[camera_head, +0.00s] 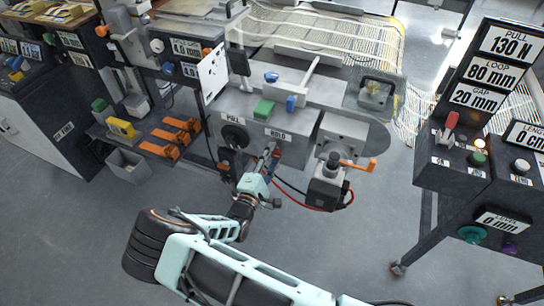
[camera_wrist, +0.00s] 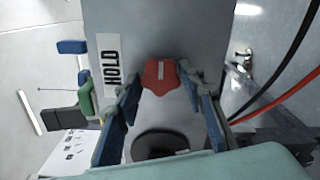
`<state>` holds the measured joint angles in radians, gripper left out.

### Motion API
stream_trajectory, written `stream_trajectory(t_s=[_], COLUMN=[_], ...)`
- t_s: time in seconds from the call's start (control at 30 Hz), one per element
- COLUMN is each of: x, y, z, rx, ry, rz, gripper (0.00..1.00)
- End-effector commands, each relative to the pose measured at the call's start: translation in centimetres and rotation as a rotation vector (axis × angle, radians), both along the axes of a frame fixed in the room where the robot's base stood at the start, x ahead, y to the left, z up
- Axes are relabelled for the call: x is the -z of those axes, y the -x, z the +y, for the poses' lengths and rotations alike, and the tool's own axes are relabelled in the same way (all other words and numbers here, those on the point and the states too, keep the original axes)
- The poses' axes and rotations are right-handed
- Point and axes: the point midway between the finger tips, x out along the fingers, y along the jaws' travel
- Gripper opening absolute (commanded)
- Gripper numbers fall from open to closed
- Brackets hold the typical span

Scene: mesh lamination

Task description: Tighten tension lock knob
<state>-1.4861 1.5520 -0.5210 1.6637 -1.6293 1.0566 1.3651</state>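The red lobed knob (camera_wrist: 160,75) with a pale bar on its face sits on a grey panel beside the HOLD label (camera_wrist: 109,62) in the wrist view. My gripper (camera_wrist: 160,88) points at the panel with its two blue-grey fingers apart, one on each side of the knob. A narrow gap seems to show between each fingertip and the knob; contact is not clear. In the head view my gripper (camera_head: 270,158) is at the machine's front panel below the HOLD label (camera_head: 278,134), and it mostly hides the knob.
A round black knob (camera_head: 234,137) is left of my gripper under the PULL label (camera_head: 233,118). An orange-handled unit (camera_head: 330,180) and red and black cables (camera_head: 310,208) are close on the right. Green (camera_head: 264,108) and blue (camera_head: 291,103) blocks sit above. The floor in front is clear.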

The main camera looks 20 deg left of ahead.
Motion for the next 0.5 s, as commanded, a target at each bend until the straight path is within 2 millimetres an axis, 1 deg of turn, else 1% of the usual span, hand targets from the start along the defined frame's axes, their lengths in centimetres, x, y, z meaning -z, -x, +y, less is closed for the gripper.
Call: stream_trajectory(t_s=[0.03,0.07,0.37,0.47,0.5], x=[0.0,0.1,0.2,0.2,0.2], y=[0.0,0.0,0.3,1.1,1.6], z=[0.0,0.0,0.1,0.2,0.2], rx=[0.0,-0.001,-0.001,-0.002,-0.002], ry=[0.0,0.001,0.002,0.002,0.002], rz=[0.001,0.001,0.004,0.005,0.005], gripper=[0.44,0.48,0.48,0.48,0.48])
